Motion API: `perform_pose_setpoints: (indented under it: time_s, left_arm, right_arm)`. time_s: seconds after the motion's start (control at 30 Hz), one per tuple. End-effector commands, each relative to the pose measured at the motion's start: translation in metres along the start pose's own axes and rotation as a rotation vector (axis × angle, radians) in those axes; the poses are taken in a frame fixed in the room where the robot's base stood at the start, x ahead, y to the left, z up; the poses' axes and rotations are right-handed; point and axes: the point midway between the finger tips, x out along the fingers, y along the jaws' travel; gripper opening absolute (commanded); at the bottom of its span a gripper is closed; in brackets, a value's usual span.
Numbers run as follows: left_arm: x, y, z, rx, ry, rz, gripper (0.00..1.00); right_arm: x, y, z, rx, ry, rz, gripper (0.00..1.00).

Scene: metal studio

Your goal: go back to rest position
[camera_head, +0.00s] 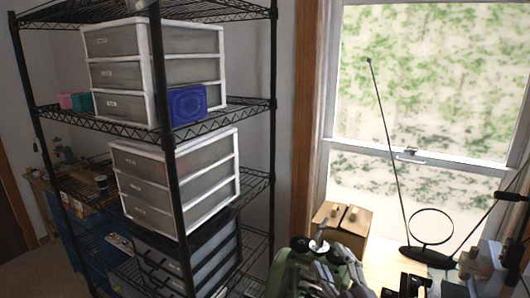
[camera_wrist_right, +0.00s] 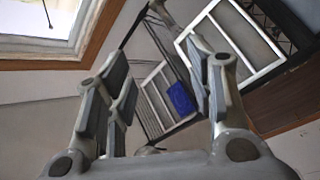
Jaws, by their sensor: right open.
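My right gripper (camera_head: 338,272) shows at the bottom of the head view, right of the black wire shelf rack (camera_head: 178,190) and close to the green thing on the table by the window. In the right wrist view, the fingers of my right gripper (camera_wrist_right: 162,95) are spread wide with nothing between them. Behind the gap, the rack and a blue box (camera_wrist_right: 180,98) appear tilted and at a distance. My left gripper does not show in either view.
White-framed drawer units (camera_head: 125,72) and the blue box (camera_head: 187,104) stand on the rack. By the window are a wooden box (camera_head: 342,230), an antenna (camera_head: 425,257) with long rods, and a green rounded object (camera_head: 292,275). Clutter fills the bottom right.

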Motion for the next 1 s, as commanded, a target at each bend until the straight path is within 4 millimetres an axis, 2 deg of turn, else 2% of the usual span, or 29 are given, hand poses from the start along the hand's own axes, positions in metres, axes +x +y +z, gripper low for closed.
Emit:
perform_pose_setpoints:
  time_s: [0.03, 0.17, 0.2, 0.33, 0.43, 0.53, 0.8, 0.83, 1.0]
  left_arm:
    - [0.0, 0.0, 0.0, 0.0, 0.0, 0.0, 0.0]
    - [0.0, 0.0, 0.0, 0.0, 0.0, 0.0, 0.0]
    - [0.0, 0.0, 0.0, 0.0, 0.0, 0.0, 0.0]
    - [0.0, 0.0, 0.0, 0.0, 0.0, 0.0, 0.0]
    - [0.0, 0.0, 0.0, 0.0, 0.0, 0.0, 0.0]
    - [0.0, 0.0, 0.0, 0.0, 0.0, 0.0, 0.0]
    - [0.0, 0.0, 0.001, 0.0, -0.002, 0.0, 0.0]
    - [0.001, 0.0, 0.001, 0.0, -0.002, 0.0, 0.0]
    - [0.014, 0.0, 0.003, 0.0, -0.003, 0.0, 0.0]
  right_arm:
    - [-0.016, -0.008, 0.02, 0.075, -0.106, -0.011, 0.49]
    - [-0.062, -0.033, 0.07, 0.243, -0.383, -0.06, 0.49]
    - [-0.08, -0.043, 0.083, 0.292, -0.469, -0.083, 0.49]
    - [-0.147, -0.078, 0.117, 0.435, -0.742, -0.179, 0.49]
    - [-0.198, -0.103, 0.128, 0.521, -0.919, -0.261, 0.49]
    - [-0.243, -0.121, 0.13, 0.585, -1.06, -0.339, 0.49]
    - [-0.343, -0.153, 0.114, 0.705, -1.345, -0.536, 0.49]
    - [-0.352, -0.156, 0.112, 0.713, -1.37, -0.555, 0.49]
    - [-0.345, -0.197, 0.151, 0.702, -1.373, -0.557, 0.49]
